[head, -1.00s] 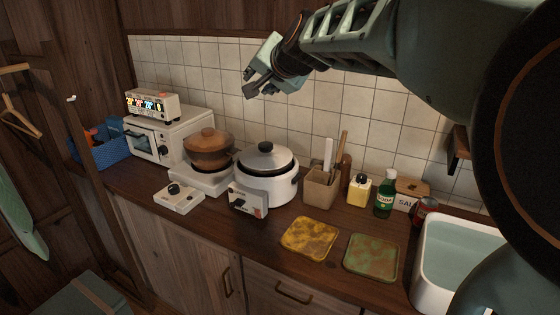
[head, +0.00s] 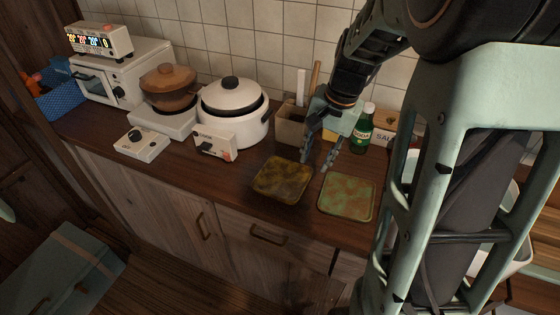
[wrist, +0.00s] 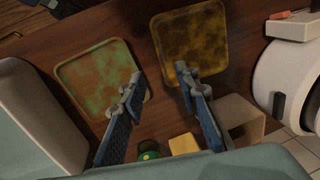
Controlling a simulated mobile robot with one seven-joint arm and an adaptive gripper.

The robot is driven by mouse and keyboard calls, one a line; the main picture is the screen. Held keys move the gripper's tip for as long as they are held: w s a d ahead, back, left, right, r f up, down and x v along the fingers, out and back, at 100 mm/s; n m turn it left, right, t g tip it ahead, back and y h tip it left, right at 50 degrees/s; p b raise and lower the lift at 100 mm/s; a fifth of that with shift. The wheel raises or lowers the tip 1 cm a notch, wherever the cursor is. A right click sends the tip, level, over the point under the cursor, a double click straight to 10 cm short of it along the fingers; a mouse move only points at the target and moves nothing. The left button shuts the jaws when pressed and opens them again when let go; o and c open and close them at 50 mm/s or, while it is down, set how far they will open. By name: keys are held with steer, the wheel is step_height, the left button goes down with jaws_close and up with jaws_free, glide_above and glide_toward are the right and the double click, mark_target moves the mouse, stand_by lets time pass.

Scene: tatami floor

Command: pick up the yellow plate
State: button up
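The yellow plate (head: 283,180) is a square, mottled yellow-brown plate lying flat on the wooden counter. It also shows at the top of the wrist view (wrist: 190,40). A similar green and rust plate (head: 347,196) lies just to its right in the head view. My gripper (head: 318,166) points down above the counter, near the yellow plate's right edge, with its fingers spread and nothing between them. In the wrist view one finger overlaps the yellow plate's near edge and the other overlaps the green plate. Contact cannot be told.
A utensil holder (head: 290,127), a green bottle (head: 362,130) and a box marked SAL (head: 383,138) stand behind my gripper. The white sink is partly hidden by my arm.

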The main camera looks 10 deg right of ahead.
glide_toward(302, 189)
steer(key=shift+f+b, duration=0.3)
steer(key=shift+f, duration=0.5)
steer(key=f, duration=0.3)
steer(key=a+f, duration=0.1)
steer(key=f, duration=0.1)
steer(key=shift+w+a+f, duration=0.1)
steer(key=shift+w+f, duration=0.15)
steer(key=shift+w, duration=0.1)
jaws_close()
